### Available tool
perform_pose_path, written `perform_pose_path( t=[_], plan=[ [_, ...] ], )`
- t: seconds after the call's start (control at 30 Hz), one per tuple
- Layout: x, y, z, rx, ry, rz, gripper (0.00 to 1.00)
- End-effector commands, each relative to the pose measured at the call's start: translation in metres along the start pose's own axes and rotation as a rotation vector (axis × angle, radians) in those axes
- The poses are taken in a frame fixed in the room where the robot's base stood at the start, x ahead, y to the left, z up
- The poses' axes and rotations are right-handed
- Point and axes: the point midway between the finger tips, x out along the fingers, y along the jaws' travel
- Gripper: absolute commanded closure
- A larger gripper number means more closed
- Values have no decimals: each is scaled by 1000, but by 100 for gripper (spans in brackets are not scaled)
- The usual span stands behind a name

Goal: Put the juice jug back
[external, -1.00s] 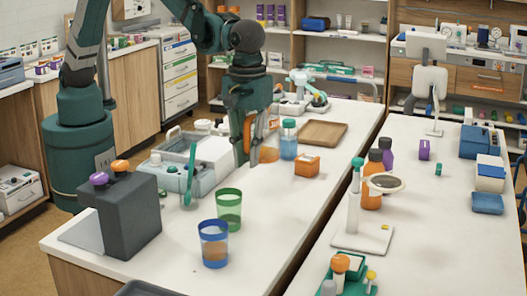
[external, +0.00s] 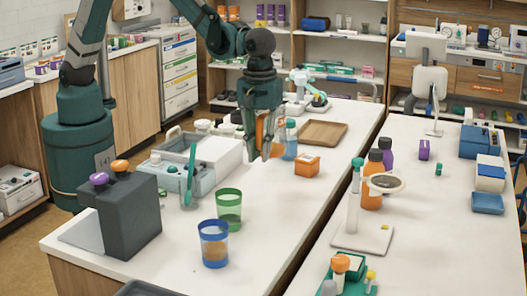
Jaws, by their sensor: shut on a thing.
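My gripper (external: 264,154) is over the near table, fingers pointing down, shut on an orange jug. The orange jug (external: 262,128) shows only in part behind the fingers; most of its shape is hidden. It appears held above the tabletop. A clear blue bottle with a teal cap (external: 290,146) stands just right of the gripper, and I cannot tell if they touch. A wooden tray (external: 314,138) lies empty to the right and farther back.
An orange box (external: 306,165) stands in front of the tray. A green cup (external: 229,208) and a blue cup (external: 214,243) stand nearer. The table's front right is clear.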

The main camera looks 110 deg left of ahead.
Motion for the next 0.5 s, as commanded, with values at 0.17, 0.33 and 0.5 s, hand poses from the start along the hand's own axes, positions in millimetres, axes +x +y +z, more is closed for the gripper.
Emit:
perform_pose_path(
  t=[0.17,0.33,0.5],
  plan=[
    [13,1,0,0,0,0,100],
    [15,0,1,0,0,0,100],
    [15,0,0,0,0,0,100]
  ],
)
